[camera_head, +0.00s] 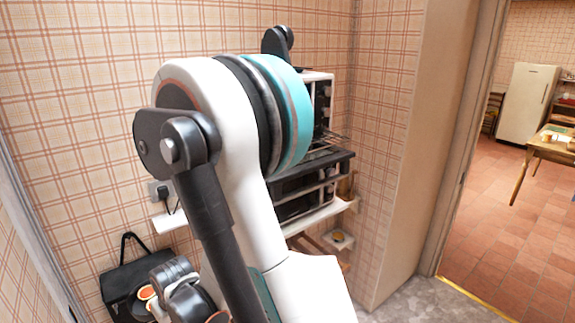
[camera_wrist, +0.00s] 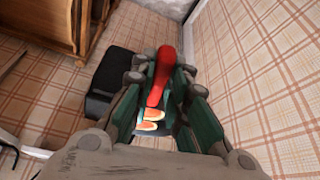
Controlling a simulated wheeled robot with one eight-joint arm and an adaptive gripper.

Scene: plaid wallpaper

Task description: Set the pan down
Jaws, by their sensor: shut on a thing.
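In the wrist view, my gripper (camera_wrist: 164,76) is shut on a long, smooth red piece (camera_wrist: 163,72), which looks like the handle of the pan. It lies between the green finger pads and sticks out past the fingertips. I cannot make out the pan's body. In the head view, part of my gripper (camera_head: 180,283) shows low on the left, behind my arm links. The red piece cannot be made out there.
A black bag (camera_head: 118,283) stands by the plaid wall; it also shows in the wrist view (camera_wrist: 109,84). A white shelf (camera_head: 330,208) holds dark ovens (camera_head: 315,178). A doorway at right opens onto tiled floor (camera_head: 510,235).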

